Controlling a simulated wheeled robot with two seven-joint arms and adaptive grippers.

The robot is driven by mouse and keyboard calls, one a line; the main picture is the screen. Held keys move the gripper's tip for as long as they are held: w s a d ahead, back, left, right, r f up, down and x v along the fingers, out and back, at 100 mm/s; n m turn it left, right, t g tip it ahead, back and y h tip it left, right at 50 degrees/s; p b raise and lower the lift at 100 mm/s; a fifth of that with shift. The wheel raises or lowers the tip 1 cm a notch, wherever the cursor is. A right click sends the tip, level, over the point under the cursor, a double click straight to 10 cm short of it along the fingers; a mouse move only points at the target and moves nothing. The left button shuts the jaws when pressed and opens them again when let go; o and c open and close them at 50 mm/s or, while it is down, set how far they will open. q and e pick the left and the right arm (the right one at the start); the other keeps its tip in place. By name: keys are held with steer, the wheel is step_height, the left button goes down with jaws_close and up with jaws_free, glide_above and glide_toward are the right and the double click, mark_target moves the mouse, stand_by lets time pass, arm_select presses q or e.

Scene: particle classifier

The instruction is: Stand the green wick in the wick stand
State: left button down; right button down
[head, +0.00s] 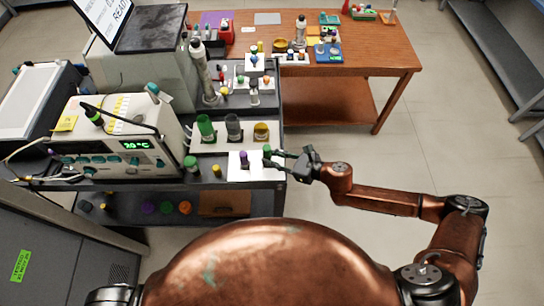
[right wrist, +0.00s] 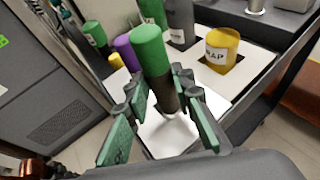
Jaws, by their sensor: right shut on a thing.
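The green wick (head: 267,150), a dark cylinder with a green top, is upright between the fingers of my right gripper (head: 274,166). In the right wrist view the wick (right wrist: 150,60) stands between both fingers, and the gripper is shut on it. Its lower end is over a white plate (right wrist: 170,135), which looks like the wick stand (head: 236,170); I cannot tell whether the wick's bottom touches or sits in it. A purple-topped wick (head: 244,160) stands on the same plate, to the left. My left gripper is not in view.
Green, grey and yellow jars (head: 261,132) stand in a white holder just behind. A green-capped piece (head: 190,163) and a small yellow one (head: 217,171) are to the left. The dark bench's edge is close to my right gripper. Floor to the right is clear.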

steer(key=shift+f+b, duration=1.2)
steer(key=shift+f, duration=0.75)
steer(key=c, duration=1.6)
jaws_free()
steer(key=v, duration=1.2)
steer(key=shift+r, duration=0.1)
